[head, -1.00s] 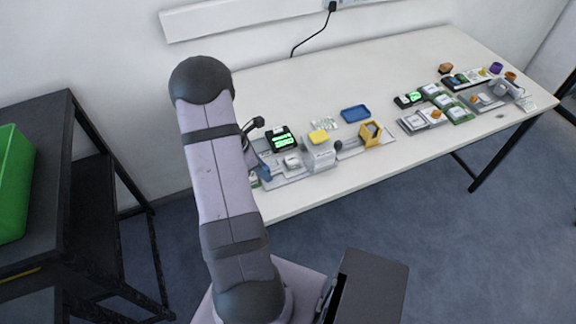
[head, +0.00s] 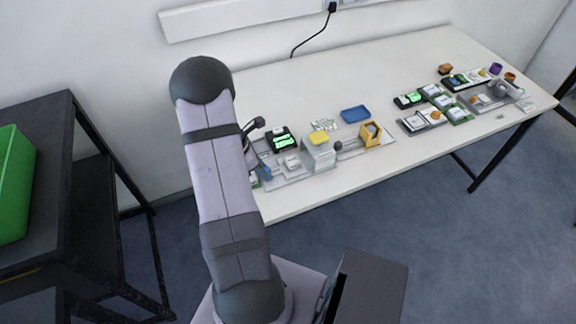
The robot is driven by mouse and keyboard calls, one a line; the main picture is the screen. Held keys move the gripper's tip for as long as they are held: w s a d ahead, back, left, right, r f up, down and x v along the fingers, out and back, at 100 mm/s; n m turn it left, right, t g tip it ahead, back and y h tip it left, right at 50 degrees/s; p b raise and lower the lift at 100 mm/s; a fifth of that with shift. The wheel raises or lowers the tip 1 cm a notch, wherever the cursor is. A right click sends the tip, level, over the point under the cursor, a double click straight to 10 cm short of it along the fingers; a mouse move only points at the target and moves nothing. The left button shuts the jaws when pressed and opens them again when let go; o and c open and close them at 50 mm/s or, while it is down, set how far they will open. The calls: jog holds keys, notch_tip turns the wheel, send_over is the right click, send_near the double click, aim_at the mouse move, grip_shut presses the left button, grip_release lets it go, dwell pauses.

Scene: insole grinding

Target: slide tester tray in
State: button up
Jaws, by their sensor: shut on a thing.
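The tester stands at the near left end of the white table, with a black unit with a lit green display (head: 282,141) and a small white block (head: 291,162) on a grey base plate (head: 290,180). A blue part (head: 265,172) and a small white-and-green piece (head: 254,181) show at its left edge, beside my arm. My gripper (head: 250,158) is at this left edge, mostly hidden behind my arm. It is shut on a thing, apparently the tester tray. The fingertips and most of the tray are hidden, so how far in the tray sits cannot be told.
A grey box with a yellow top (head: 319,139), a yellow holder (head: 370,134) and a blue dish (head: 354,114) stand right of the tester. More devices (head: 440,101) stand at the table's right end. A black rack with a green bin (head: 14,185) is at left.

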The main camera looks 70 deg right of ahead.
aim_at(289, 161)
jog(key=shift+s+d+p, duration=1)
jog(key=shift+s+d, duration=2.05)
jog(key=o, duration=0.6)
jog(key=shift+r, duration=0.15)
notch_tip(289, 161, up, 7)
jog(key=p, duration=0.6)
